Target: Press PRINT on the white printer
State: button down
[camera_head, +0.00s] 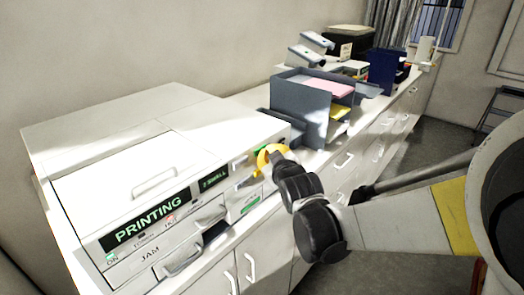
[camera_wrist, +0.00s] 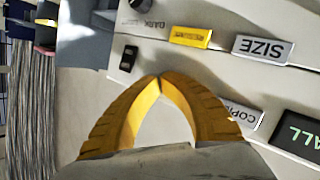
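The white printer (camera_head: 115,140) sits on the counter at left, with a green-on-black display reading PRINTING (camera_head: 146,219) and a smaller one reading 2 SMALL (camera_head: 213,178). My yellow gripper (camera_head: 263,155) is at the right end of its front panel. In the wrist view, my gripper's fingertips (camera_wrist: 160,76) meet, with nothing seen between them, over the pale panel. Near them are a small black switch (camera_wrist: 128,58), a yellow button (camera_wrist: 190,37) with unreadable print, a SIZE key (camera_wrist: 263,49) and a partly covered COPIES label (camera_wrist: 243,113). I cannot read PRINT on any button; contact is unclear.
A grey paper tray stack (camera_head: 302,105) with pink and yellow sheets stands just right of the printer. A blue bin (camera_head: 385,70) and other devices stand farther back. Drawers and cabinet doors (camera_head: 262,250) are below the counter. Grey floor (camera_head: 440,150) is open at right.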

jog(key=shift+s+d, duration=0.55)
jog(key=shift+d, duration=0.1)
jog(key=s+d, duration=0.1)
jog(key=d, duration=0.1)
jog(key=s+d, duration=0.2)
dwell(0.4)
dwell(0.5)
